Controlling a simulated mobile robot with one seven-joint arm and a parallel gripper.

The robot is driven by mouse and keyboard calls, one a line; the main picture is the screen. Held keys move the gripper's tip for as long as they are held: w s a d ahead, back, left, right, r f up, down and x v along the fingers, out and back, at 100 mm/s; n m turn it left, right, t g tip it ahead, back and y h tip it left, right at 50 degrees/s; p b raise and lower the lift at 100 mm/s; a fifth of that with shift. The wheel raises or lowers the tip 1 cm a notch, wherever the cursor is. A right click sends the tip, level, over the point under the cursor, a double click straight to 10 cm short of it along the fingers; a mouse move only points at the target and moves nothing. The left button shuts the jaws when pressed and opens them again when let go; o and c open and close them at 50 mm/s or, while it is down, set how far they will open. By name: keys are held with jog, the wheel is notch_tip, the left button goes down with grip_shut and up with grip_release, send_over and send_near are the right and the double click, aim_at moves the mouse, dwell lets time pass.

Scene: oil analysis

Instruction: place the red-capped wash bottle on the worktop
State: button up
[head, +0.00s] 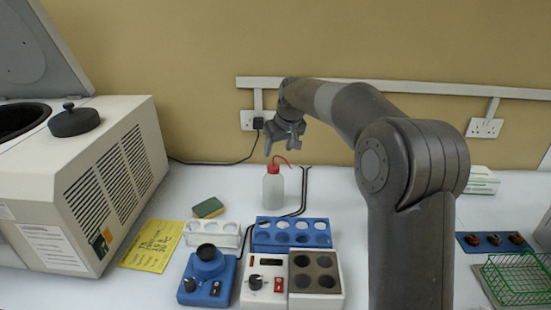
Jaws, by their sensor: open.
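The red-capped wash bottle (275,189) stands upright on the white worktop (340,192), near the wall. It has a pale translucent body, a red cap and a thin red spout curving at its top. My gripper (284,152) is open and just above the bottle, pointing down. The fingertips are small here, and whether they touch the spout cannot be told. My arm reaches in from the right.
A centrifuge (90,190) with a raised lid fills the left. A blue rack (262,236), a white rack (213,234), a blue mixer (208,275), a heating block (290,285) and a sponge (208,208) stand in front. A green wire basket (520,280) is at right. Black cables run beside the bottle.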

jog(key=s+d+r+m+h, duration=0.1)
jog(key=s+d+r, duration=0.25)
jog(key=s, duration=0.45)
jog(key=s+d+r+m+t, duration=0.15)
jog(key=s+d, duration=0.25)
jog(key=s, duration=0.4)
jog(key=s+d+r+m+h, duration=0.1)
jog(key=s+d+r, duration=0.25)
jog(key=s, duration=0.45)
jog(key=s+d+f+m, duration=0.1)
jog(key=s+d+f, duration=0.2)
jog(key=s, duration=0.6)
jog(key=s+d+f+m, duration=0.2)
jog(key=s+d+f, duration=0.2)
jog(key=s, duration=0.5)
jog(key=shift+s+f, duration=0.4)
jog(key=shift+f, duration=0.5)
